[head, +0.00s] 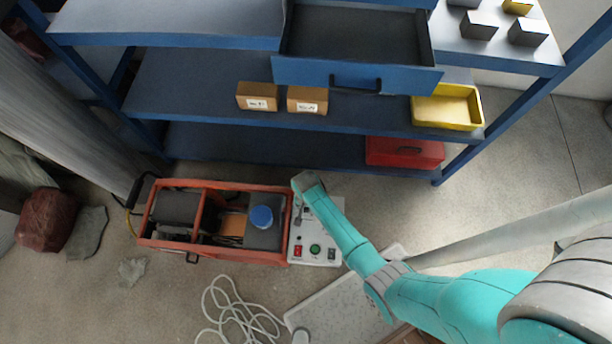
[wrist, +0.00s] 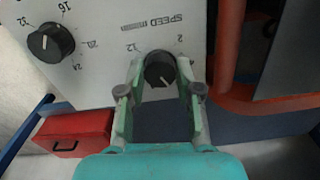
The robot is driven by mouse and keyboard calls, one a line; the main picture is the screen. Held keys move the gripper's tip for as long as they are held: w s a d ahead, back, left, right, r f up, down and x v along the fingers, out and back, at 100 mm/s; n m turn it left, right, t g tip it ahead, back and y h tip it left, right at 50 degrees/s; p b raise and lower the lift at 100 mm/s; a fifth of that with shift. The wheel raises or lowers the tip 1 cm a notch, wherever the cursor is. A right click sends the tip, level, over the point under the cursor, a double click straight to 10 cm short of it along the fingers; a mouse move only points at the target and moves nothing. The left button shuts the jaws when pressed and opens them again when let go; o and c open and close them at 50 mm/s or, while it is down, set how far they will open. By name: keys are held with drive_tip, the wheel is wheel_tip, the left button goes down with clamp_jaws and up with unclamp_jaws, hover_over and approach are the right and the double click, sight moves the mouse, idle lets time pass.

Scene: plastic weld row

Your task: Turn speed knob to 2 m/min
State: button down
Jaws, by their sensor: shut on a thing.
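The speed knob (wrist: 160,70) is black and round, on a pale panel (wrist: 105,20) marked SPEED, which appears upside down in the wrist view. The figure 2 is at its upper right and 12 at its upper left. Its white pointer line points down and slightly right in the picture, away from both figures. My gripper (wrist: 160,66) has one finger on each side of the knob and is shut on it. In the head view my gripper (head: 306,184) is at the far end of the white control panel (head: 325,259); the knob cannot be made out there.
A second black knob (wrist: 50,42) with a numbered scale is on the same panel. The panel adjoins an orange-framed machine (head: 213,255). A blue shelf (head: 225,146) with a red box (head: 385,153) stands behind. A white cable (head: 240,318) lies on the floor in front.

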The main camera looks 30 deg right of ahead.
drive_tip(key=n, duration=0.5)
drive_tip(key=shift+n, duration=0.3)
drive_tip(key=n, duration=1.6)
drive_tip(key=shift+n, duration=0.3)
drive_tip(key=c, duration=0.8)
unclamp_jaws()
